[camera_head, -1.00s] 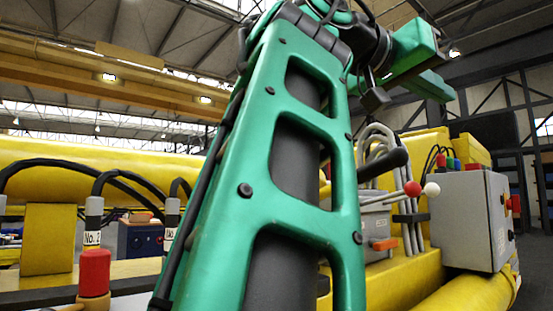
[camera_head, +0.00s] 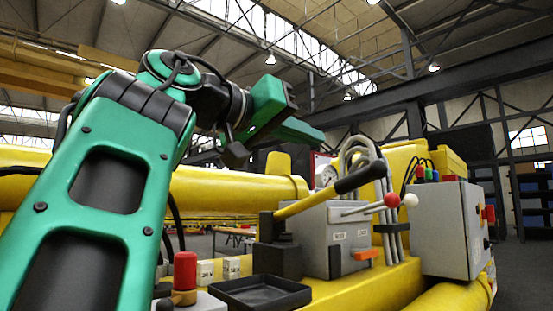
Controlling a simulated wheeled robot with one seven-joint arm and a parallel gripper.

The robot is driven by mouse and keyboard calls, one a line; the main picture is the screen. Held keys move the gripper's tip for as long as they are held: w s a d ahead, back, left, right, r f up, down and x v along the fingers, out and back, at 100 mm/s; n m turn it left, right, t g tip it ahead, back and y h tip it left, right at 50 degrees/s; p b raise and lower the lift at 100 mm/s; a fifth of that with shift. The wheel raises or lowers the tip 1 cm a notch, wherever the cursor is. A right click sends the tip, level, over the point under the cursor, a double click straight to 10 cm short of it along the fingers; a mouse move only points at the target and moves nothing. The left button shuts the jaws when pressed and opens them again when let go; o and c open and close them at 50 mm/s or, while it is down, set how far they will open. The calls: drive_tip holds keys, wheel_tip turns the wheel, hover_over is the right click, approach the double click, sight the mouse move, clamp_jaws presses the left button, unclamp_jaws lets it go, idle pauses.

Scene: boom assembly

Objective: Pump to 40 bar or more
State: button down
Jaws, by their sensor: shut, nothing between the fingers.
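The hand pump (camera_head: 279,247) is a dark block with a yellow lever (camera_head: 312,203), which slants up to the right and ends in a black grip (camera_head: 360,178). A round white pressure gauge (camera_head: 326,174) stands behind the lever; its reading is too small to make out. A grey valve box (camera_head: 322,222) sits beside the pump, with a red-knobbed lever (camera_head: 390,200), a white-knobbed lever (camera_head: 409,200) and an orange handle (camera_head: 363,255). My gripper (camera_head: 302,118) has green jaws, shut and empty, above and left of the black grip and apart from it.
A black tray (camera_head: 262,293) lies in front of the pump. A red-capped coupling (camera_head: 185,272) and white labelled blocks (camera_head: 231,267) are to its left. Grey hoses (camera_head: 362,155) rise behind the valve box. A grey control cabinet (camera_head: 449,232) stands at right.

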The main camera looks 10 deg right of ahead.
drive_tip(key=w+d+f, duration=0.3)
drive_tip(key=d+f, duration=0.1)
drive_tip(key=d, duration=0.4)
drive_tip(key=shift+w, duration=0.3)
drive_tip(key=shift+d+f, duration=0.1)
